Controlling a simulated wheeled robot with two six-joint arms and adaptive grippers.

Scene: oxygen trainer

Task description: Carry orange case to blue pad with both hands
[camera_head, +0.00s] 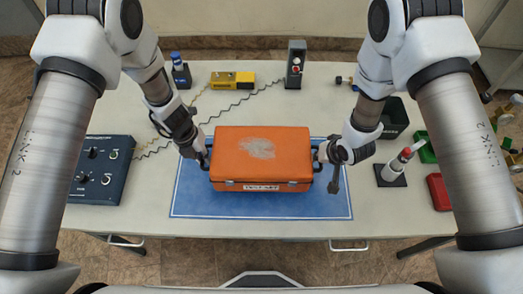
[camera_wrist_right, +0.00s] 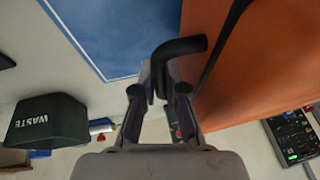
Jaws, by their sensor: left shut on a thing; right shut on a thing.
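My left gripper (camera_head: 203,158) is shut on the case's left handle. My right gripper (camera_head: 322,155) is shut on the handle at the right end. In the right wrist view, the right gripper (camera_wrist_right: 160,98) has its fingers around the black handle (camera_wrist_right: 182,46), beside the orange case wall (camera_wrist_right: 245,75). The blue pad (camera_wrist_right: 120,30) also shows there.
A dark blue control box (camera_head: 101,168) stands at the left. A yellow box (camera_head: 233,79), a black switch box (camera_head: 295,65) and a coiled cable are behind the case.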

